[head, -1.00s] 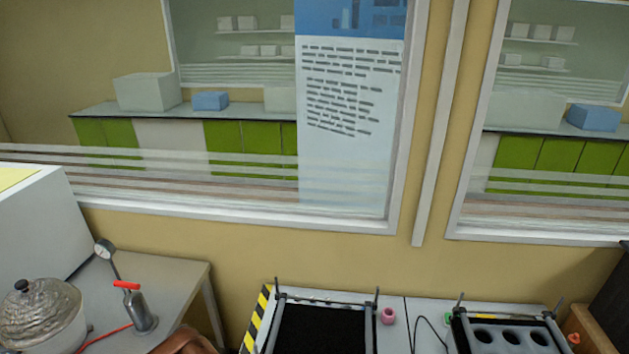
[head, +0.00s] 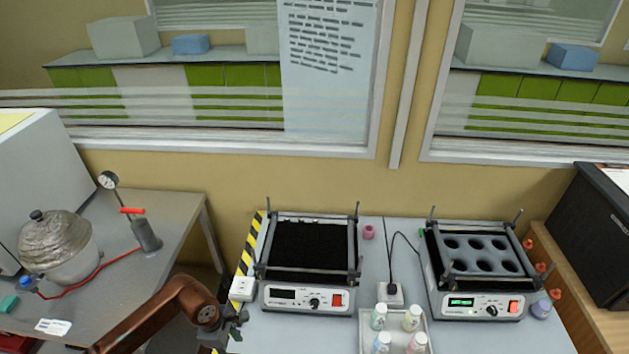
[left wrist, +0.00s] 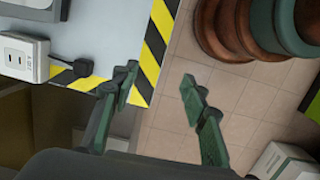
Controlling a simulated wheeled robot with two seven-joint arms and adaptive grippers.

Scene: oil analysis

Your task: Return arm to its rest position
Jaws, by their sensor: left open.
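My left arm (head: 165,312) comes in from the lower left in the head view, a reddish-brown link bent at a joint near the table's front left corner. My left gripper (left wrist: 158,92) is open and empty in the left wrist view, its two green fingers spread apart over the table's striped corner and the tiled floor. In the head view only a small dark part of it shows (head: 232,325), beside the white socket box. My right gripper is not in any view.
A black-topped shaker (head: 308,293) and a shaker with round holes (head: 478,305) stand on the table. A tray (head: 428,345) of several capped bottles sits at the front. A foil-wrapped pot (head: 55,245) and a hand pump (head: 146,235) stand on the left bench. Floor shows between the tables.

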